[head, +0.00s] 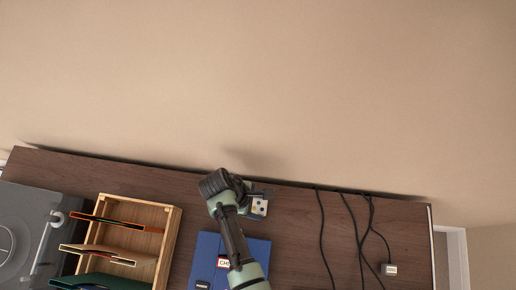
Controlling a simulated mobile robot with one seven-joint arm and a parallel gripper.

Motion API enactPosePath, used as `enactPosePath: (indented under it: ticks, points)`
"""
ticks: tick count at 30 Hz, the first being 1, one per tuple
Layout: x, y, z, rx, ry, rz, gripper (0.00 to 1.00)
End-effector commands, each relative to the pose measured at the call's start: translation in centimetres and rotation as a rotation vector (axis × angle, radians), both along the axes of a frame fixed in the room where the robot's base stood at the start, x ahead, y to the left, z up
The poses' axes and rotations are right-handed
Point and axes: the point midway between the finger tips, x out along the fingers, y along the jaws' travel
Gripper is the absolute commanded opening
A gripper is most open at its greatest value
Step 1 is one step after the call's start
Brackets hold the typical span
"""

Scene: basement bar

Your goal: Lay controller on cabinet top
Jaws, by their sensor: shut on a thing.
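A small pale controller (259,208) with coloured buttons shows at the end of my arm, over the back part of the dark wooden cabinet top (290,225). My gripper (262,192) is shut on it, seen from above and partly hidden by my wrist. From this view I cannot tell whether the controller touches the wood or hangs just above it.
A blue flat case (207,258) lies in front, partly under my arm. A wooden crate (172,225) with several record sleeves and a grey turntable (22,225) stand left. Black cables (321,235) and a small white plug box (389,269) lie right. The wall rises behind.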

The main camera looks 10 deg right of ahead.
Motion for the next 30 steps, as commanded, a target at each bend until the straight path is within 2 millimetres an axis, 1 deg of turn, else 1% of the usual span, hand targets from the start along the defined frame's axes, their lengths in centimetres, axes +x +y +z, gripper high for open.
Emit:
enactPosePath:
  ticks: [11, 12, 16, 25, 28, 30]
  points:
    - [0.0, 0.0, -0.5, 0.0, -0.001, 0.0, 0.08]
    - [0.0, 0.0, -0.4, 0.0, -0.001, 0.0, 0.74]
    - [0.0, 0.0, -0.3, 0.0, -0.001, 0.0, 0.97]
    - [0.0, 0.0, -0.2, 0.0, -0.001, 0.0, 0.97]
    - [0.1, 0.2, 0.5, 0.0, -0.003, 0.001, 0.97]
    - [0.3, 0.6, 1.4, 0.001, -0.004, 0.002, 0.97]
